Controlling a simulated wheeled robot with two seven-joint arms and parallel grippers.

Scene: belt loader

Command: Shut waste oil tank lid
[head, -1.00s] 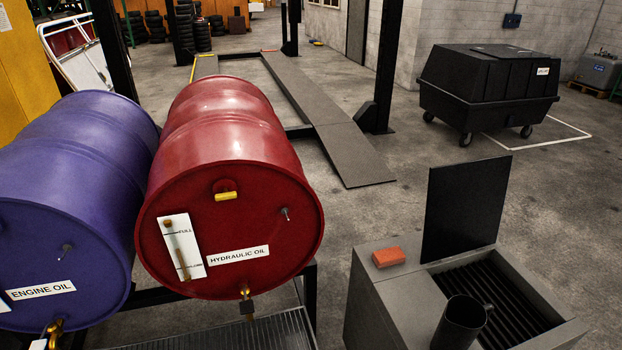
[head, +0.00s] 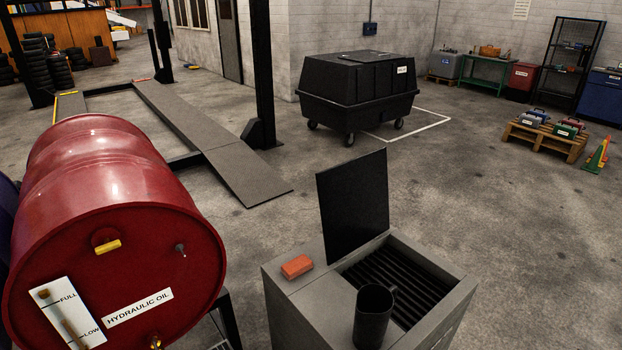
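The waste oil tank (head: 298,305) is a grey box at the bottom middle of the head view. Its black lid (head: 353,205) stands open, upright at the back edge of the opening. Black slats of a grate (head: 408,291) show inside the opening. A dark jug (head: 373,318) stands at the front of the tank, over part of the grate. An orange-red block (head: 297,267) lies on the tank's flat top, left of the lid. Neither of my grippers shows in the head view.
A red hydraulic oil drum (head: 120,220) lies on a stand at the left. A black wheeled bin (head: 358,95) stands behind the tank. Dark ramps (head: 205,140) lie back left. A pallet (head: 545,140) with several small cases is at the right. Floor right of the tank is clear.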

